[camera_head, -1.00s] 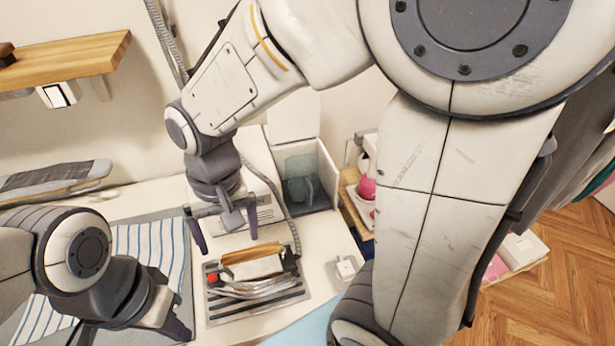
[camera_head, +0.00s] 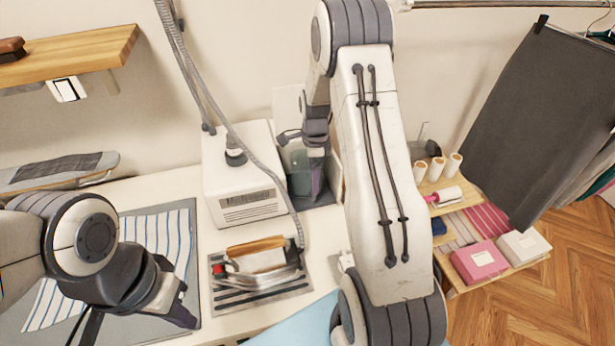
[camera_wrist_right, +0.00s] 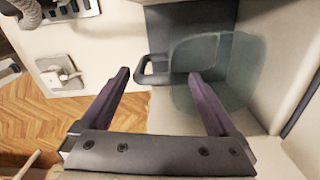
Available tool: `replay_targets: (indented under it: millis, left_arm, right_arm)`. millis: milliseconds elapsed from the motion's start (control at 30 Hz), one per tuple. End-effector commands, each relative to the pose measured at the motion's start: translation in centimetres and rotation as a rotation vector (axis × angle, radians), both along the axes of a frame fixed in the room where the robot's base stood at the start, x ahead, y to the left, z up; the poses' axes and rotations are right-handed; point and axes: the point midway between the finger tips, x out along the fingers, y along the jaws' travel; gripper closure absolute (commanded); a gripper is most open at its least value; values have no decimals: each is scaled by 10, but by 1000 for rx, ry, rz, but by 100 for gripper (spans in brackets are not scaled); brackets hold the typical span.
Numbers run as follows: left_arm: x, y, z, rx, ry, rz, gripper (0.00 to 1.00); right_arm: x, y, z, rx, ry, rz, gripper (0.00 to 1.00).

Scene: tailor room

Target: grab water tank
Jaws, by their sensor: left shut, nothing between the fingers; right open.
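The water tank (camera_wrist_right: 235,75) is a translucent grey-green container with a dark loop handle (camera_wrist_right: 150,72) on its left side in the right wrist view. It sits in the open bay of the white steam station (camera_head: 245,190); in the head view the tank (camera_head: 300,160) is partly hidden by my right gripper. My right gripper (camera_wrist_right: 158,74) is open above the bay, with the handle showing between its fingertips. I cannot tell whether the fingers touch it. My left gripper (camera_head: 188,318) is shut and empty over the striped cloth at the left.
A steam iron (camera_head: 258,262) rests on its grey pad in front of the station, its hose rising behind. A shelf (camera_head: 450,207) with white spools and boxes stands to the right. A wooden wall shelf (camera_head: 75,55) is at upper left.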

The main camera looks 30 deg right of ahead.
Motion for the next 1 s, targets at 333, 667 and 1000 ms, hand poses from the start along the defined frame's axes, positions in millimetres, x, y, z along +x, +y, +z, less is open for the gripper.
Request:
replay_targets:
  millis: [333,667,1000]
  left_arm:
    - [0,0,24,0,0,1,100]
    - [0,0,24,0,0,1,100]
    - [0,0,24,0,0,1,100]
  right_arm:
    - [-8,4,-42,1,3,2,5]
    - [-7,4,-52,0,-1,2,5]
    - [-7,4,-52,0,0,2,100]
